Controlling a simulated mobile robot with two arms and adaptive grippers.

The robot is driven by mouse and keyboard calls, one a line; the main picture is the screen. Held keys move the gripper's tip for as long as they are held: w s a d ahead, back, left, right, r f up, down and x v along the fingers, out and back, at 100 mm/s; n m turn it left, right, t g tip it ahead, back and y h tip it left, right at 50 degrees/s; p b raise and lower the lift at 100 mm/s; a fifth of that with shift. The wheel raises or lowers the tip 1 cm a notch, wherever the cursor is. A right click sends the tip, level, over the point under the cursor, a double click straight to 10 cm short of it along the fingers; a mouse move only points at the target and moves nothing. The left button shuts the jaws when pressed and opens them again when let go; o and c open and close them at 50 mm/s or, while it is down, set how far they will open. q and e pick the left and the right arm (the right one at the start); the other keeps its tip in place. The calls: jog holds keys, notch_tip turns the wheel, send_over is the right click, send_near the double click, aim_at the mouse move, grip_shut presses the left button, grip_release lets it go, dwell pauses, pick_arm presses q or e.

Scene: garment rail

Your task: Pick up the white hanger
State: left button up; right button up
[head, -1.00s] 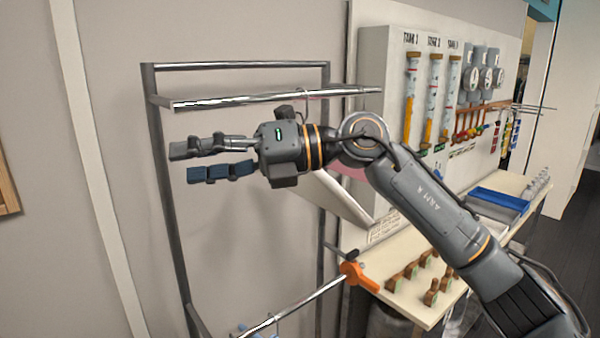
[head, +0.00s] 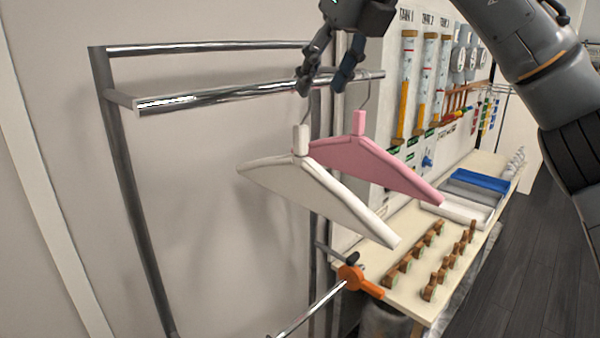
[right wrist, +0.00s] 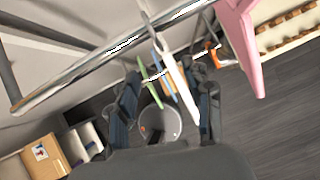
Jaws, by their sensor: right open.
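The white hanger (head: 310,185) hangs by its hook from the upper chrome rail (head: 240,92), in front of a pink hanger (head: 370,163). My right gripper (head: 322,85) is open and points down at the rail, just above the white hanger's neck. In the right wrist view the white hanger (right wrist: 178,80) shows nearly edge-on between the two open fingers (right wrist: 168,84). I cannot tell whether either finger touches it. My left gripper is not in view.
The pink hanger (right wrist: 238,42) is close on the right in the wrist view. Green (right wrist: 151,82) and blue hangers show lower down, beside a grey bin (right wrist: 160,124). A bench (head: 415,300) with wooden pieces stands at the right. Left of the white hanger, the rail is clear.

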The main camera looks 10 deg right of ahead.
aim_at(303, 125)
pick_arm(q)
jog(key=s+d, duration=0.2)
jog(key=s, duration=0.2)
pick_arm(e)
jog(key=x, duration=0.5)
jog(key=shift+w+a+p, duration=0.25)
jog(key=shift+w+p, duration=0.15)
jog(key=shift+p+x, duration=0.75)
jog(key=shift+p, duration=0.1)
jog(key=shift+w+f+p, duration=0.2)
jog(key=shift+f+p, duration=0.1)
jog(key=shift+f, duration=0.2)
jog(key=shift+w+f+p, duration=0.2)
jog(key=shift+f+p, duration=0.05)
jog(key=shift+f, duration=0.25)
jog(key=shift+w+f, duration=0.4)
jog(key=shift+f, duration=0.15)
jog(key=shift+a, duration=0.15)
jog(key=shift+s, duration=0.15)
grip_shut()
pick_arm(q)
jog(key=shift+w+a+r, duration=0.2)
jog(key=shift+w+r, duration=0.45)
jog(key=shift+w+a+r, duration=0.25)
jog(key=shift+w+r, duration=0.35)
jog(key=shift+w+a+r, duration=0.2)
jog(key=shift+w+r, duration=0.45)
